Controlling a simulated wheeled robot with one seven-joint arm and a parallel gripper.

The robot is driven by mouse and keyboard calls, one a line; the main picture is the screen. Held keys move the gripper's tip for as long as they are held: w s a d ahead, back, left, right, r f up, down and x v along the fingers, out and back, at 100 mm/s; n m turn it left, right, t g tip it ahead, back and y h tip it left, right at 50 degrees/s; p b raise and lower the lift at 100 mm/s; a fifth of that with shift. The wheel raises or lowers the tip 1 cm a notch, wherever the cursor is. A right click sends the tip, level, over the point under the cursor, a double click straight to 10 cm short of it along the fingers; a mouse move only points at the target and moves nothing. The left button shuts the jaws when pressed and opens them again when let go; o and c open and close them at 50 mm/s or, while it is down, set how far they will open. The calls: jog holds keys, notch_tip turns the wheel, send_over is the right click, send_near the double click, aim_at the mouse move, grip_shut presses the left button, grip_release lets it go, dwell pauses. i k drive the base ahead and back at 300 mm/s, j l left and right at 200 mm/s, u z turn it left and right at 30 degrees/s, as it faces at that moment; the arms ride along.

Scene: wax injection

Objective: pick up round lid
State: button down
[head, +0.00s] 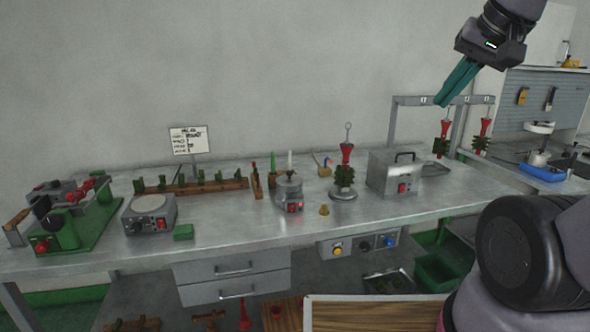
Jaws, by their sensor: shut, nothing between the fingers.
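My gripper (442,101) is at the upper right, above the hanging rack at the table's right end. Its teal fingers are shut, point down and left, and hold nothing. A small round metal pot (291,196) with a red switch stands mid-table. Its top (289,180) looks like a round grey lid, but it is too small to be sure. My gripper is far to the right of it and higher, touching nothing.
A grey box with a handle (392,174) and a stand with a red-topped wax tree (345,178) stand right of the pot. A rack (426,100) holds hanging red pieces below my gripper. A round-topped heater (149,212) is at left. The table's front strip (250,226) is mostly clear.

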aim_at(289, 179)
jog(key=i+j, duration=0.15)
jog(key=j, duration=0.25)
jog(key=i+j+u, duration=0.1)
jog(key=j, duration=0.3)
jog(key=i+j, duration=0.2)
jog(key=j, duration=0.2)
jog(key=i+j, duration=0.15)
jog(key=j, duration=0.25)
jog(key=u, duration=0.05)
